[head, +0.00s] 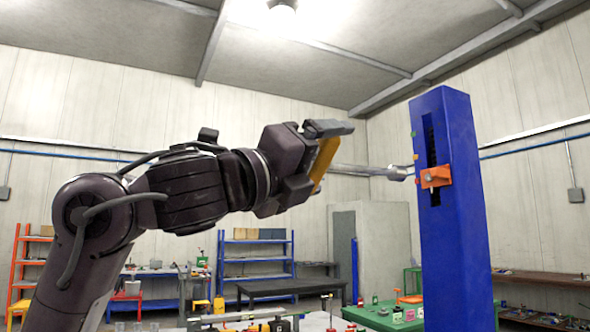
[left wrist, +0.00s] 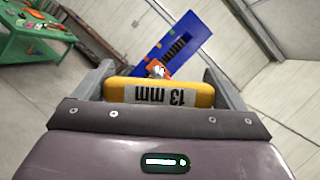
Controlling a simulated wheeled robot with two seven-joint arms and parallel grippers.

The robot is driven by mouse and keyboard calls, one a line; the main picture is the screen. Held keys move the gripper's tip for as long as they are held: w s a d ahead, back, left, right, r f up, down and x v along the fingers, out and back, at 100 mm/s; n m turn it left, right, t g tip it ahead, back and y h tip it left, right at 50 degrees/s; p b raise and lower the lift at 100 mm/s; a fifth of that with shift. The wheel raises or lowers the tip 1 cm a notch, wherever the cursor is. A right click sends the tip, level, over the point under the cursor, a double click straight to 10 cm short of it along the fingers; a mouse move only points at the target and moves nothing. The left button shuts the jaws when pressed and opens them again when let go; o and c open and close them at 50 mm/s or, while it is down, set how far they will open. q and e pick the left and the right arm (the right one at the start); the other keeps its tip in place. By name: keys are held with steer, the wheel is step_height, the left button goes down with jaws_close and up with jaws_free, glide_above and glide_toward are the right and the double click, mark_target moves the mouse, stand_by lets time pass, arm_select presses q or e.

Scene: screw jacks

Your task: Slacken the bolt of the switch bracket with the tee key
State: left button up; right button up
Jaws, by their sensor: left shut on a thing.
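My left gripper (head: 316,160) is shut on the yellow handle of the tee key (head: 324,163). The handle also shows in the left wrist view (left wrist: 160,92), with a "13 mm" label upside down. The key's grey shaft (head: 352,170) points right, roughly level, and its socket end is just left of the orange switch bracket (head: 437,177). A small gap seems to show between them. The bracket sits on the slotted face of the blue column (head: 458,250). Its bolt (head: 427,178) faces the key. In the left wrist view the bracket (left wrist: 158,69) is partly hidden by the handle.
Small coloured marks (head: 414,145) line the column's edge above the bracket. A green table (head: 385,316) with small items stands beyond, low in the picture. Blue shelves (head: 257,262) and benches stand along the far wall. The air around the key is clear.

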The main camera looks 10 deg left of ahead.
mark_target(347, 165)
arm_select(q)
steer(key=w+d, duration=0.1)
steer(key=d, duration=0.1)
steer(key=w+d+p, duration=0.1)
steer(key=w+d, duration=0.1)
steer(key=shift+w+d+f+m, duration=0.1)
steer(key=shift+w+d+m, duration=0.15)
steer(key=shift+m, duration=0.15)
steer(key=shift+d+m+h+b, duration=0.1)
steer(key=shift+m+h+b, duration=0.25)
steer(key=shift+m+h, duration=0.4)
steer(key=shift+s+m+g+h, duration=0.2)
steer(key=shift+m+g, duration=0.4)
steer(key=shift+m, duration=0.55)
steer(key=m+h, duration=0.1)
steer(key=m+g+h, duration=0.1)
steer(key=m, duration=0.1)
steer(key=shift+s+a+r+m, duration=0.1)
steer(key=shift+a+r+m, duration=0.1)
steer(key=shift+a+m, duration=0.15)
steer(key=shift+m+g, duration=0.3)
steer(key=shift+m, duration=0.35)
steer(key=shift+d+m+g+h, duration=0.35)
steer(key=shift+m+g, duration=0.05)
steer(key=shift+m, duration=0.4)
arm_select(e)
steer(key=shift+s+r, duration=0.2)
steer(key=shift+r, duration=0.3)
arm_select(q)
steer(key=shift+a, duration=0.1)
